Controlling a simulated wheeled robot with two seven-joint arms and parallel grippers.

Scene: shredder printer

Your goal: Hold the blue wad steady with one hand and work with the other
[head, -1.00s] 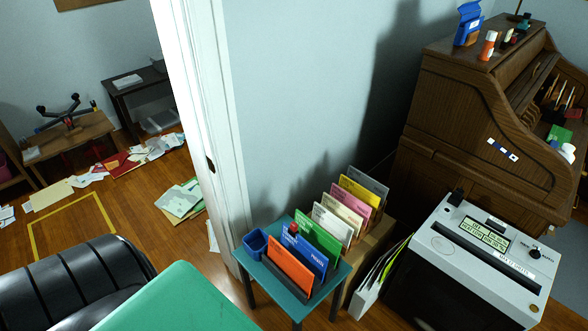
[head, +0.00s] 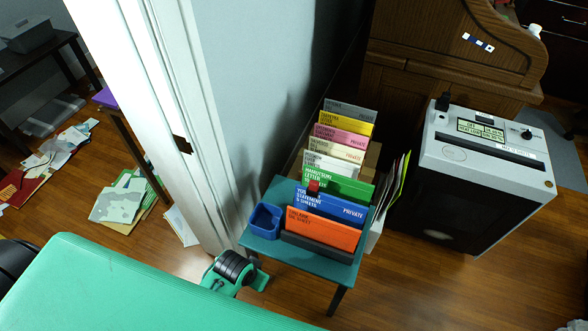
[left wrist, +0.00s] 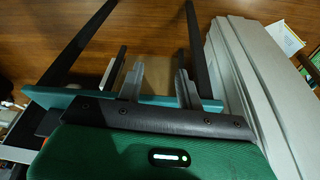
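A blue wad marked "Statement 5 sheets" and "Private" (head: 335,206) stands upright in the row on the small teal table (head: 325,272), between an orange one and a green one. A small red piece (head: 313,186) shows at its upper left edge. In the left wrist view my left gripper (left wrist: 155,75) has its two grey fingers apart, with nothing visibly held between them. It is close to the teal table's edge (left wrist: 210,107). The blue wad cannot be made out in that view. My right gripper is in neither view.
The orange wad (head: 322,236) stands in front and the green wad (head: 338,185) behind. A blue bin (head: 265,221) sits at the table's left corner. The shredder (head: 480,185) stands right, with open floor before it. A white door frame (head: 160,110) rises close on the left.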

